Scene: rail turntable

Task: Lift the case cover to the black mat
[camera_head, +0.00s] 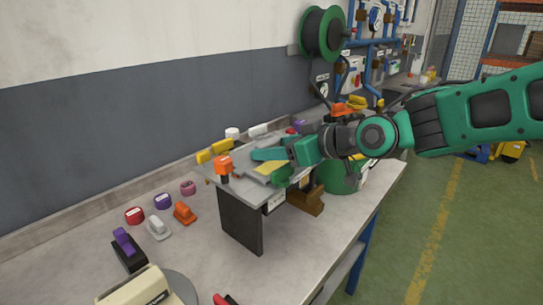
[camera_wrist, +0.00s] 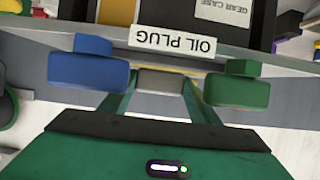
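My gripper (camera_head: 276,166) is over the raised grey stand (camera_head: 215,178) in the head view. Its two fingers are spread apart. In the wrist view my gripper (camera_wrist: 166,84) shows a blue pad on the left and a green pad on the right, with a gap between them. A small grey piece (camera_wrist: 160,80) shows in that gap; I cannot tell whether it touches a pad. A flat grey plate (camera_head: 247,158) lies on the stand beside the fingers and may be the case cover. I cannot make out the black mat with certainty; dark patches (camera_wrist: 185,12) show behind the labels.
An OIL PLUG label (camera_wrist: 172,42) is on the stand's edge. An orange clamp-like part (camera_head: 223,166) stands at the stand's left corner, near yellow blocks (camera_head: 215,151). Red, purple and orange parts lie on the bench (camera_head: 200,260). A green drum (camera_head: 340,177) stands behind the stand.

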